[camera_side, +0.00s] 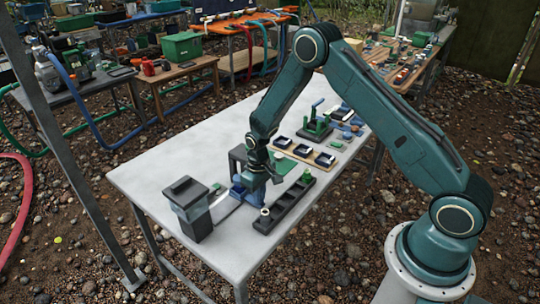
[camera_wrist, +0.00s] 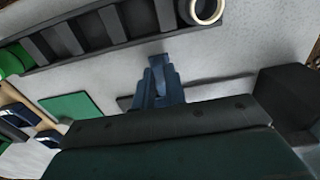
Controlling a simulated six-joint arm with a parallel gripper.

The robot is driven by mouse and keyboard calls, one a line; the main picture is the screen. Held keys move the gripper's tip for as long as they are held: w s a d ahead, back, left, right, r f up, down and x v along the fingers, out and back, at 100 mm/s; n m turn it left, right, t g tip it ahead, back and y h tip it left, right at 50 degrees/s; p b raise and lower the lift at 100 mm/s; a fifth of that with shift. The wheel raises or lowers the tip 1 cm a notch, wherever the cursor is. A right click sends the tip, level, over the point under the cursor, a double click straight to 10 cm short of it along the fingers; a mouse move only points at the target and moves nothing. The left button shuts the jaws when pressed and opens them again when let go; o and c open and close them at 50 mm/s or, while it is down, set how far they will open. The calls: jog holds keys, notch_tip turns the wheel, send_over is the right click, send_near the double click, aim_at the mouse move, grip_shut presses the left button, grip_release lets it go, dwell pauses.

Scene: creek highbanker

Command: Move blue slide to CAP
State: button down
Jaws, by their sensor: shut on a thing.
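My gripper (camera_side: 257,178) is low over the grey table's near half, beside the long black tray. It is shut on a blue piece, which I take to be the blue slide (camera_side: 241,188). The piece shows between the gripper and the dark container. In the wrist view, a dark blue stepped shape (camera_wrist: 160,85) juts out beyond my gripper's body. Whether that is the slide or a finger is unclear, and the fingertips are largely hidden. I can read no CAP label in either view.
A long black compartmented tray (camera_side: 268,222) carries a pale ring (camera_wrist: 205,9). A dark lidded container (camera_side: 192,222) stands left of my gripper. A wooden board with several dark boxes (camera_side: 304,150) and a green stand (camera_side: 317,125) lie farther back. The table's left part (camera_side: 165,172) is clear.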

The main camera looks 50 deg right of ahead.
jog(key=shift+d, duration=3.35)
jog(key=c, duration=1.5)
grip_release()
jog(key=shift+r, duration=0.15)
notch_tip(320, 180, up, 7)
jog(key=shift+f, duration=0.15)
